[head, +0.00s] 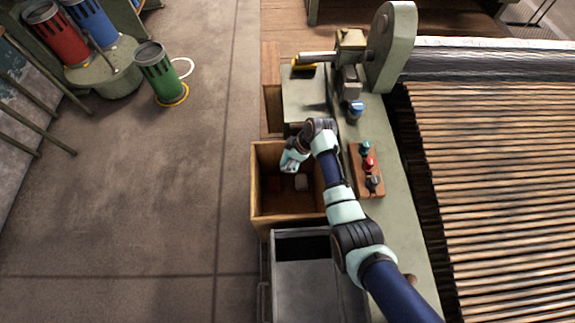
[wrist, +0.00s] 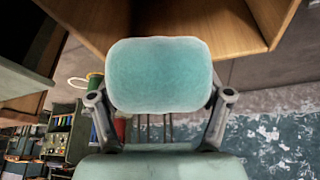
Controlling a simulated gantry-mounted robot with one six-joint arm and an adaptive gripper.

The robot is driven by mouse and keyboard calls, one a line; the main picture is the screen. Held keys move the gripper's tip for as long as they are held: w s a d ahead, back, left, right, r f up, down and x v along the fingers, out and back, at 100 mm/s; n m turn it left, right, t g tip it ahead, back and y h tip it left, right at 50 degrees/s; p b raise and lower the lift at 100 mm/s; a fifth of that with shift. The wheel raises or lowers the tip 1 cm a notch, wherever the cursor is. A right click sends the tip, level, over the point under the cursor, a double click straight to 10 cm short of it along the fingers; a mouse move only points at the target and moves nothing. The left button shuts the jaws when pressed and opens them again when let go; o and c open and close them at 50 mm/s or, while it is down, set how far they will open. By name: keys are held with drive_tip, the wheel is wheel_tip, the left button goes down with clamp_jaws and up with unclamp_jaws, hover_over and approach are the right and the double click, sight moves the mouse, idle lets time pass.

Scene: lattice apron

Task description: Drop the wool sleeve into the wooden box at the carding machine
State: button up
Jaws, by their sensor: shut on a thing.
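The wooden box (head: 256,185) stands open in the middle of the head view. My gripper (head: 291,163) is over its opening, toward the far side. In the wrist view my gripper (wrist: 161,97) is shut on a rounded, fuzzy teal piece, the wool sleeve (wrist: 158,75), held between its two fingers. Wooden walls of the box (wrist: 222,28) show behind the sleeve in that view. In the head view the sleeve is hard to tell from the teal parts of my wrist.
A wooden block with several knobs (head: 367,170) is to the right. Green, blue and red cans stand far left; the floor between is clear.

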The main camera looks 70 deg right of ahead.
wheel_tip(320, 180, down, 4)
drive_tip(key=b, duration=0.3)
drive_tip(key=shift+f+b, duration=0.25)
drive_tip(key=shift+b, duration=0.1)
drive_tip(key=o, duration=0.9)
drive_tip(key=shift+o, duration=0.2)
drive_tip(key=v, duration=1.2)
